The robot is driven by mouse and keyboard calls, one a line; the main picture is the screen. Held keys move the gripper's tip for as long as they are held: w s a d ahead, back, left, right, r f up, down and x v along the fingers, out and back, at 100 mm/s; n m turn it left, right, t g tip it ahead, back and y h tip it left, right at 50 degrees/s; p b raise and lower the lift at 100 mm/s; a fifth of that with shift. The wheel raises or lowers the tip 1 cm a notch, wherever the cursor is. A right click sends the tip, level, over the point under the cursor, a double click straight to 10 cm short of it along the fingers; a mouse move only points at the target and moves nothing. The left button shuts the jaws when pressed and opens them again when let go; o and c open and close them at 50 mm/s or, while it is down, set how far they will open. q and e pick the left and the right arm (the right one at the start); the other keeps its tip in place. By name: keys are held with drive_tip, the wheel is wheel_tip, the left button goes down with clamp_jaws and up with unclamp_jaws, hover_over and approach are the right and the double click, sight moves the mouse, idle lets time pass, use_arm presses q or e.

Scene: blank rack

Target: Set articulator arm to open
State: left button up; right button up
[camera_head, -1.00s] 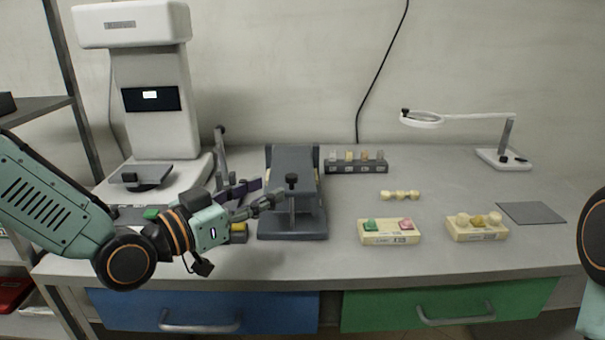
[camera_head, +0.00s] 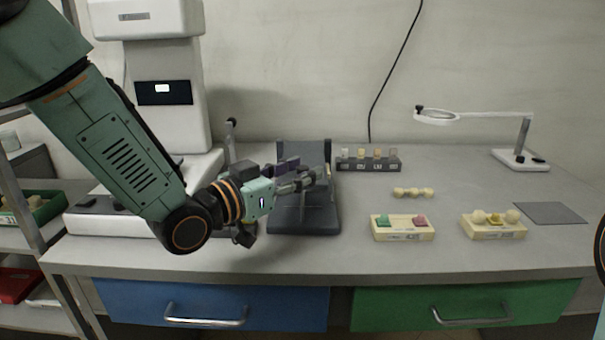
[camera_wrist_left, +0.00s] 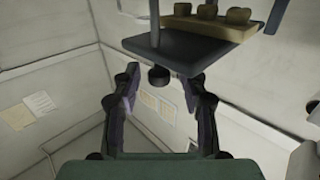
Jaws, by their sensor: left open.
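The dark grey articulator (camera_head: 304,220) stands on the bench, its base flat on the top. Its upper arm (camera_head: 303,152) appears tilted up at the back, but my gripper hides the middle, so its exact angle is unclear. My left gripper (camera_head: 314,179) is in front of the articulator, with fingers pointing right across it. In the left wrist view, the fingers (camera_wrist_left: 160,105) are spread with nothing between them. A dark plate (camera_wrist_left: 185,50) with a round black knob (camera_wrist_left: 159,76) is just beyond the fingertips. My right gripper is out of view.
A cream block with green and pink pieces (camera_head: 402,236) and one with tooth-like pieces (camera_head: 493,233) stand to the right. Behind are a small dark rack (camera_head: 368,165) and a magnifier lamp (camera_head: 520,160). A white machine (camera_head: 165,120) stands left.

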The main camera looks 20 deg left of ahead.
use_arm(q)
drive_tip(key=shift+w+d, duration=0.25)
drive_tip(key=shift+w, duration=0.2)
drive_tip(key=shift+c, duration=0.3)
clamp_jaws()
idle(0.4)
